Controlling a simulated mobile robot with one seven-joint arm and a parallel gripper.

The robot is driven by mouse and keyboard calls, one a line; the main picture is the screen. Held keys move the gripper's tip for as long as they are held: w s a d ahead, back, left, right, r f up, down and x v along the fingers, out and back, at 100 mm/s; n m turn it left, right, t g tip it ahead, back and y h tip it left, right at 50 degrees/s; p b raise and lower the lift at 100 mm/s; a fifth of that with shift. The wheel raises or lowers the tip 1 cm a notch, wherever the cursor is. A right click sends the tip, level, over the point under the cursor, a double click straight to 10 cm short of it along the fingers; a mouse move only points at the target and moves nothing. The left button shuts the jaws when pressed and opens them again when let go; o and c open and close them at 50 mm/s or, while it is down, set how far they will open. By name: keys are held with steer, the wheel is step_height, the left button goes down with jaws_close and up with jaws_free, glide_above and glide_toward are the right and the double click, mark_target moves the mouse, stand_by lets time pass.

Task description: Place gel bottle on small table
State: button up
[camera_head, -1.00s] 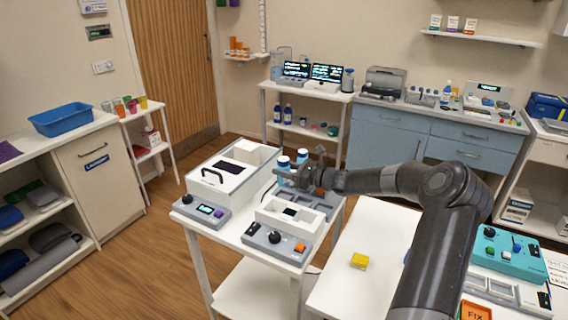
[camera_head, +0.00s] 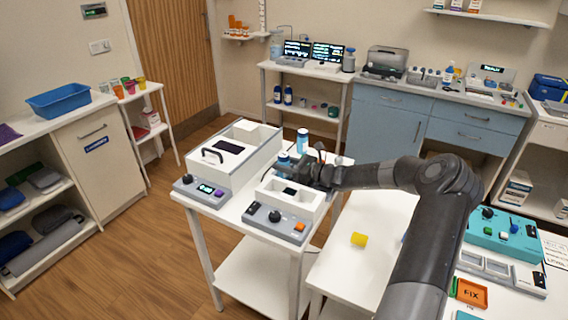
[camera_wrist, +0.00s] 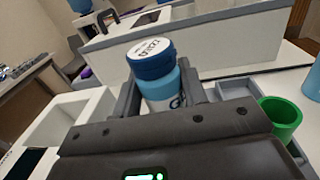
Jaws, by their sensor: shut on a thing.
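The gel bottle (camera_wrist: 160,80), light blue with a dark blue cap and part of a "G" label showing, stands between my gripper's fingers (camera_wrist: 160,95) in the wrist view. My gripper is shut on it. Its lower part is hidden behind the gripper body. In the head view, my gripper (camera_head: 304,175) is over the white equipment table (camera_head: 229,224), with the bottle (camera_head: 284,160) at its far left side. I cannot tell how high its base is.
A second blue bottle (camera_head: 302,140) stands behind my gripper. A white box with a handle (camera_head: 225,155) and a white bin (camera_head: 292,197) crowd the equipment table. A green cup (camera_wrist: 283,115) is close right in the wrist view.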

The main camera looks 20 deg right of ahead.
steer(key=shift+f, duration=0.3)
steer(key=o, duration=1.2)
steer(key=shift+d, duration=0.1)
